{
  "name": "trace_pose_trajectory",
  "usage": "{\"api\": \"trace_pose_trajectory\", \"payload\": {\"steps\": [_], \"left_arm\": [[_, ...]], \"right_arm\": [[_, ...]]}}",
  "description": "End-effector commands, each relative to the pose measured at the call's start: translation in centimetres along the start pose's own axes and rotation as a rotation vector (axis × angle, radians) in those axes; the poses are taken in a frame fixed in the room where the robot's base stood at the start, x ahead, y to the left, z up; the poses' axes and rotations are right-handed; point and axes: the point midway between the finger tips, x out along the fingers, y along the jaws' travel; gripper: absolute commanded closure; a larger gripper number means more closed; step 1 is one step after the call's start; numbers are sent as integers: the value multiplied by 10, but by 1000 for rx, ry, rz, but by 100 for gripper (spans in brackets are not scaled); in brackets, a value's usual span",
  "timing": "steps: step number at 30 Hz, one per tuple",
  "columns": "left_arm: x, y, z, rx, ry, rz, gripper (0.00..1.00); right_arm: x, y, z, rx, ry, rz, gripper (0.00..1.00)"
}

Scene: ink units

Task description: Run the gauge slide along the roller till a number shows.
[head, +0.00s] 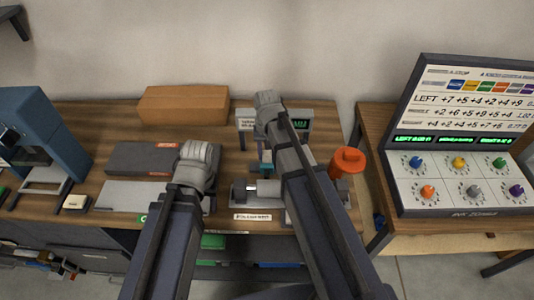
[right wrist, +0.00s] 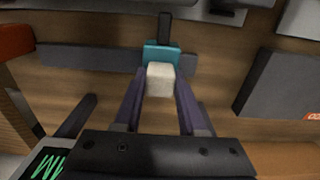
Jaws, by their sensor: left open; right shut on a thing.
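The gauge slide, a teal block (right wrist: 161,53) with a pale knob (right wrist: 160,78), sits at the dark rail (right wrist: 110,57) in the right wrist view. My right gripper (right wrist: 160,85) is shut on the pale knob. In the head view a bit of teal (head: 267,162) shows beside my right arm, above the roller (head: 264,189), which that arm partly hides. The gauge display (head: 300,124) is lit green; its marks are too small to read there. In the right wrist view the display (right wrist: 45,166) shows a green zigzag, cut off by the frame. My left gripper's jaws are not visible; its arm stands left of the roller.
An orange-red round pot (head: 347,162) stands right of the roller. A cardboard box (head: 183,105) lies at the back, a dark grey box (head: 142,159) at the left. A blue machine (head: 40,125) stands far left. A console with knobs (head: 465,180) stands on the right table.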

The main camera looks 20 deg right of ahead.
Motion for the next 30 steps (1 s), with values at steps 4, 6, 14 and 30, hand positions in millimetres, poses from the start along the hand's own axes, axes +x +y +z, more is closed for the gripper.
{"api": "trace_pose_trajectory", "payload": {"steps": [4,6,14,30], "left_arm": [[0,0,0,0,0,0,50],[0,0,0,0,0,0,50],[0,0,0,0,0,0,50],[0,0,0,0,0,0,50]], "right_arm": [[0,0,0,0,0,0,100],[0,0,0,0,0,0,100],[0,0,0,0,0,0,100],[0,72,1,7,0,0,100]]}}
